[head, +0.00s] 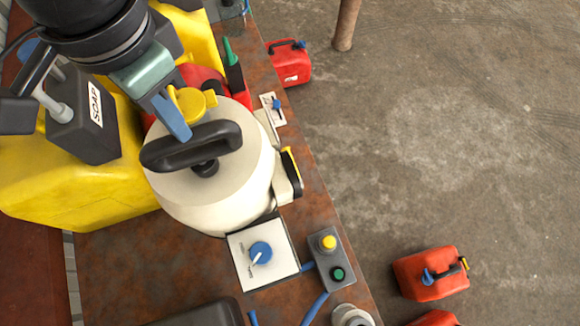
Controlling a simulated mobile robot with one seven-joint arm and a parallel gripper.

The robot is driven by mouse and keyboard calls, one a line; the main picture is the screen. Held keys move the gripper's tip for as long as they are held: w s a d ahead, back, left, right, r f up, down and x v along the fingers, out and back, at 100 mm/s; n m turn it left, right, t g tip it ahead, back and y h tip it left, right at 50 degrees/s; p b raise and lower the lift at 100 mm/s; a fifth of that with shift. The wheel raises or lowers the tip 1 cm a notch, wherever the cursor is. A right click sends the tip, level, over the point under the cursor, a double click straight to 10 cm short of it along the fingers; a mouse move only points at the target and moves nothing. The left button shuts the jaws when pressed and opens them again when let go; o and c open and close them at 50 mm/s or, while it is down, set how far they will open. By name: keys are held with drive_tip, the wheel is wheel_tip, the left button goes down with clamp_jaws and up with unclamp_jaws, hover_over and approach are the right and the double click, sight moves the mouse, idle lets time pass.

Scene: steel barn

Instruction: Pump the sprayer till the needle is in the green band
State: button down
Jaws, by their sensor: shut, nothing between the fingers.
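The sprayer (225,197) is a cream-white round tank standing on a rusty bench. Its black T-shaped pump handle (215,137) lies across the top, over a dark collar; from above I cannot tell how far it is raised. My gripper (184,133) has blue fingers, shut and empty, with the tips right by the handle's far edge. I cannot tell whether they touch it. A small white housing with a black and yellow edge (290,174) sits at the tank's right side, possibly the gauge. No dial face or needle can be read.
A blue-knob panel (264,253) and a grey two-button box (331,258) stand in front. Red cans (430,272) are on the floor, which is mostly clear at right.

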wheel_tip(320, 180, up, 8)
drive_tip(key=p, duration=0.6)
drive_tip(key=shift+f+p, duration=0.25)
drive_tip(key=shift+p, duration=0.15)
drive_tip(key=shift+f, duration=0.1)
drive_tip(key=shift+f+b, duration=2.6)
drive_tip(key=shift+f, duration=1.25)
drive_tip(key=shift+r, duration=0.2)
wheel_tip(320, 180, up, 5)
drive_tip(key=p, duration=0.5)
wheel_tip(320, 180, up, 2)
drive_tip(key=shift+r, duration=0.25)
